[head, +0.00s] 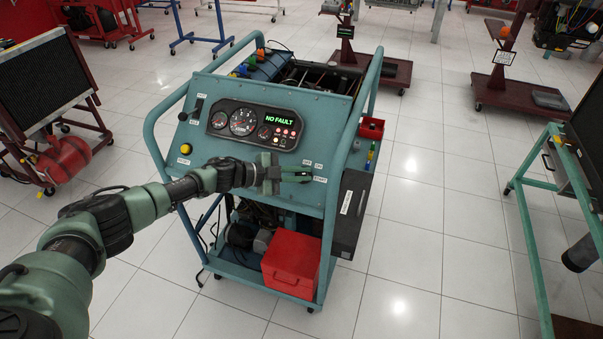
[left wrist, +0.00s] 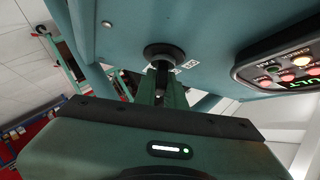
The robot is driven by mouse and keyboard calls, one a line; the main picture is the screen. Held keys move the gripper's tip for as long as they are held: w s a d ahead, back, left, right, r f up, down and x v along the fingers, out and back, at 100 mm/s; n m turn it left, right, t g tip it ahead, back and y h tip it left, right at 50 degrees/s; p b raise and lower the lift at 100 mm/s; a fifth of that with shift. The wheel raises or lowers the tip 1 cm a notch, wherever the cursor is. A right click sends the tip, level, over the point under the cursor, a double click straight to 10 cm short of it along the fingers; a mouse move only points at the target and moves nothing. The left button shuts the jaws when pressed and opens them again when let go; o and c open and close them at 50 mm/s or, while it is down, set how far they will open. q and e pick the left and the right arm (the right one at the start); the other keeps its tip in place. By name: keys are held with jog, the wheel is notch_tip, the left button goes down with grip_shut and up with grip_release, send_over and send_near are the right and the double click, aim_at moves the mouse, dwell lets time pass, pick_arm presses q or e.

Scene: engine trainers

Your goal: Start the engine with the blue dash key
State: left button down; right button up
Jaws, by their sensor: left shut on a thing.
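The engine trainer's sloped teal dash panel (head: 225,150) faces me in the head view. A round black key switch (left wrist: 163,51) shows in the left wrist view beside an "OFF" label (left wrist: 187,64). My left gripper (head: 290,174) is at the panel's lower right in the head view, over the switch, with "ON" and "START" labels beside it. In the left wrist view its fingers (left wrist: 160,88) are shut on a narrow dark piece at the switch, apparently the dash key. The fingers hide most of it, and no blue shows. My right gripper is not in view.
A yellow button (head: 184,149) and a black lever (head: 196,109) are on the panel's left. A red box (head: 292,262) sits on the lower shelf.

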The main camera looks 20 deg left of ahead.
pick_arm(q)
jog(key=shift+a+f+m+g, duration=0.25)
jog(key=shift+m+g, duration=0.25)
jog(key=shift+m, duration=0.2)
jog(key=c, duration=1.6)
grip_release()
jog(key=shift+o, duration=0.6)
jog(key=shift+w, duration=0.1)
jog(key=v, duration=0.7)
jog(key=shift+a+r+b, duration=0.2)
jog(key=shift+a+b, duration=0.1)
jog(key=shift+b, duration=0.05)
jog(key=shift+g, duration=0.3)
